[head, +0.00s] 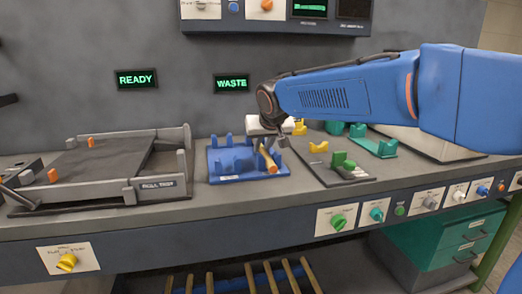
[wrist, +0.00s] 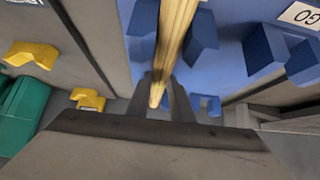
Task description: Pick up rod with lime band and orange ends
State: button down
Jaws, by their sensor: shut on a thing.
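A pale wooden rod (head: 266,160) is at the blue cradle stand (head: 227,178) in the middle of the bench. In the wrist view the rod (wrist: 174,40) runs from the top edge down between the two fingers of my gripper (wrist: 172,100). My gripper is shut on it, over the blue stand (wrist: 228,70). In the head view my gripper (head: 270,143) is partly hidden by its own wrist. I cannot make out a lime band or orange ends on the rod, and I cannot tell whether it still touches the stand.
A grey tray frame (head: 150,188) marked as a roll test stands at the left. To the right are a grey plate with yellow and green cradles (head: 343,160) and a teal cradle stand (head: 374,144). Several rods (head: 250,278) lean below the bench. READY and WASTE signs hang behind.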

aim_at(262, 148)
jog(key=shift+r, duration=0.1)
notch_tip(262, 148, up, 10)
dwell(0.5)
jog(key=shift+s, duration=0.15)
